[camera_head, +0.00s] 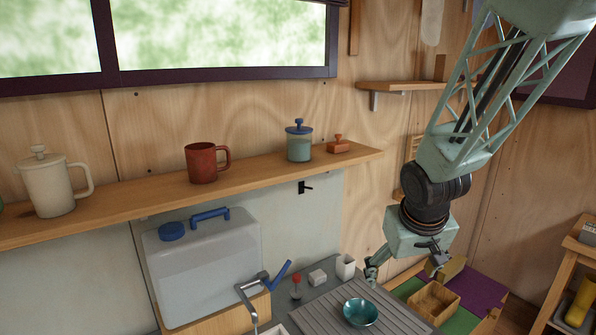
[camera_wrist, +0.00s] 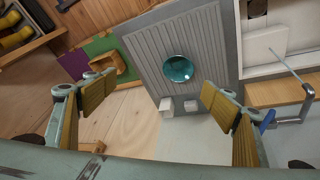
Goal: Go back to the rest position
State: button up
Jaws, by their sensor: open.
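My gripper (camera_head: 406,266) hangs at the right in the head view, pointing down above the counter's right end. In the wrist view its two padded fingers (camera_wrist: 158,100) are spread wide, with nothing between them. The counter with its grooved drainboard (camera_wrist: 146,52) lies beneath, apart from the fingers. A teal bowl (camera_head: 360,312) stands on the drainboard; it also shows in the wrist view (camera_wrist: 178,69).
A shelf (camera_head: 270,168) holds a cream jug (camera_head: 52,185), a red mug (camera_head: 202,163) and a blue-lidded jar (camera_head: 299,145). A water canister (camera_head: 203,266) stands by the tap (camera_head: 252,292). A wooden box (camera_head: 436,300) lies right of the drainboard.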

jog(key=s+r+b, duration=0.2)
jog(key=s+r, duration=0.2)
jog(key=s, duration=0.4)
jog(key=s+r+b, duration=0.2)
jog(key=s+r, duration=0.3)
jog(key=s, duration=0.4)
jog(key=s+a+b, duration=0.1)
jog(key=s+a, duration=0.1)
jog(key=s, duration=0.7)
jog(key=s+a+r+m+y+b, duration=0.1)
jog(key=s+a+b, duration=0.1)
jog(key=s, duration=0.7)
jog(key=shift+a+b, duration=0.3)
jog(key=shift+a, duration=0.05)
